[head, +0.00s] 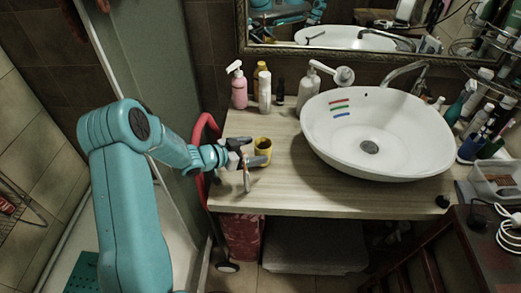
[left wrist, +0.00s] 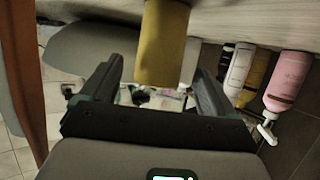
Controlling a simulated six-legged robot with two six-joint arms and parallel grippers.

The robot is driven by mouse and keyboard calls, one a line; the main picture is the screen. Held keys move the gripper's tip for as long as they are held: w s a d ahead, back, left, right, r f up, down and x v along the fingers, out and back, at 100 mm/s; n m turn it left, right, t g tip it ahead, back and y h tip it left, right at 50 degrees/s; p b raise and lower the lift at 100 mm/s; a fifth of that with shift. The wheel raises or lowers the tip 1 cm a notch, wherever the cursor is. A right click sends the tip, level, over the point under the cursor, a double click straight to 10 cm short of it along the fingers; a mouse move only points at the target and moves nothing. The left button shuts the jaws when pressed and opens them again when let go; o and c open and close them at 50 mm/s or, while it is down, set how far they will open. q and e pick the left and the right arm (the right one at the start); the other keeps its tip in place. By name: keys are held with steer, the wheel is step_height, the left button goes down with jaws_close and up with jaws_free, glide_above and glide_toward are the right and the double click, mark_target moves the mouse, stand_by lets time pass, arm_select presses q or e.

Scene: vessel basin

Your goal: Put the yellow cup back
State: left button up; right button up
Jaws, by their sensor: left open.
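The yellow cup (head: 263,147) stands on the wooden counter (head: 285,193), left of the white basin. My left gripper (head: 246,163) is at the cup's left side, open, close to the counter's left end. In the left wrist view the cup (left wrist: 163,42) lies ahead, lined up with the gap between the open fingers (left wrist: 155,72). Its lower end in that picture reaches into the gap, with space on both sides. Whether a finger touches the cup, I cannot tell. My right gripper is not in view.
A pink pump bottle (head: 239,92) and several other bottles stand behind the cup; the pink one also shows in the left wrist view (left wrist: 288,80). A red curved bar (head: 203,125) is by the counter's left edge.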

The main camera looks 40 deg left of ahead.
arm_select(q)
steer(key=v, duration=0.8)
steer(key=shift+b, duration=0.3)
steer(key=shift+s, duration=0.15)
